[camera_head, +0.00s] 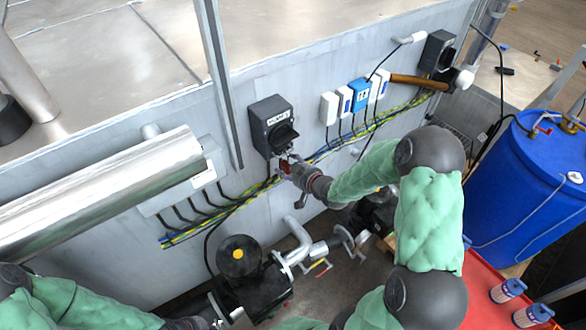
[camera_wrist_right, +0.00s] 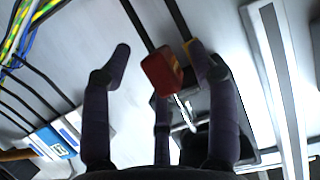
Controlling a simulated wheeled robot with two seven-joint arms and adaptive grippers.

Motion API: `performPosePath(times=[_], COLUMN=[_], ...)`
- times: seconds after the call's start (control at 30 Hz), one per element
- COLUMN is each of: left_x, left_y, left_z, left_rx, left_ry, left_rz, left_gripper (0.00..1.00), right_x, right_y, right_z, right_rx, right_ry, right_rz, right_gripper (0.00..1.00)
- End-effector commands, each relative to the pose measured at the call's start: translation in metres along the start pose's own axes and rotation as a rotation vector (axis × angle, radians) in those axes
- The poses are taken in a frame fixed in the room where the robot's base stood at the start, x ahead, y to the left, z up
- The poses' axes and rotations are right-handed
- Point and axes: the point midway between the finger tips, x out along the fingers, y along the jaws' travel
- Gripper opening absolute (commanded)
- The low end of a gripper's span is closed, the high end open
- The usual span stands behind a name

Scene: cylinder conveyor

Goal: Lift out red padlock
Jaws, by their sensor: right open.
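The red padlock (camera_wrist_right: 162,72) shows in the right wrist view, with its silver shackle reaching toward the dark switch box. In the head view the padlock (camera_head: 284,165) is a small red patch below the grey switch box (camera_head: 270,122) on the wall, partly hidden by my right gripper (camera_head: 291,166). In the right wrist view my right gripper (camera_wrist_right: 158,54) is open, with the padlock between its spread fingers and close to the right one. A clear gap lies between the padlock and the left finger. My left gripper (camera_head: 196,324) is cut off at the bottom edge.
Yellow-green and black cables (camera_head: 225,212) run along the wall beneath the boxes. Pipes and a black pump (camera_head: 240,262) stand below. A blue barrel (camera_head: 520,185) and a red surface (camera_head: 478,300) with several cans are at the right.

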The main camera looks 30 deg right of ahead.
Motion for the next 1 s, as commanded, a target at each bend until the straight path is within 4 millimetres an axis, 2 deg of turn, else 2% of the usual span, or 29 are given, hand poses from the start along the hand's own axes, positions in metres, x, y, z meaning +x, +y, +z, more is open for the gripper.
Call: performPosePath(times=[0.27, 0.4, 0.47, 0.5, 0.57, 0.6, 0.67, 0.7, 1.0], left_x=[0.0, 0.0, 0.0, 0.0, 0.0, 0.0, 0.0, 0.0, -0.0031], left_y=[0.0, 0.0, 0.0, 0.0, 0.0, 0.0, 0.0, 0.0, 0.0011], left_z=[0.0, 0.0, 0.0, 0.0, 0.0, 0.0, 0.0, 0.0, 0.0001], left_rx=[0.0, 0.0, 0.0, 0.0, 0.0, 0.0, 0.0, 0.0, 0.0], left_ry=[0.0, 0.0, 0.0, 0.0, 0.0, 0.0, 0.0, 0.0, 0.0], left_rz=[0.0, 0.0, 0.0, 0.0, 0.0, 0.0, 0.0, 0.0, 0.0], left_gripper=[0.0, 0.0, 0.0, 0.0, 0.0, 0.0, 0.0, 0.0, 0.0], right_x=[0.0009, 0.0008, 0.0007, 0.0007, 0.0007, 0.0007, 0.0007, 0.0007, -0.0018], right_y=[0.0001, 0.0001, 0.0001, 0.0, 0.0001, 0.0001, 0.0, 0.0001, 0.0002], right_z=[0.0, -0.0001, -0.0001, 0.0, 0.0, -0.0001, -0.0001, 0.0, -0.0063], right_rx=[0.0, 0.0, 0.0, 0.0, 0.0, 0.0, 0.0, 0.0, -0.001], right_ry=[0.0, 0.0, 0.0, 0.0, 0.0, 0.0, 0.0, 0.0, 0.001], right_rz=[0.0, 0.0, 0.0, 0.0, 0.0, 0.0, 0.0, 0.0, 0.0], right_gripper=[0.59, 0.2, 0.03, 0.0, 0.0, 0.19, 0.02, 0.0, 0.0])
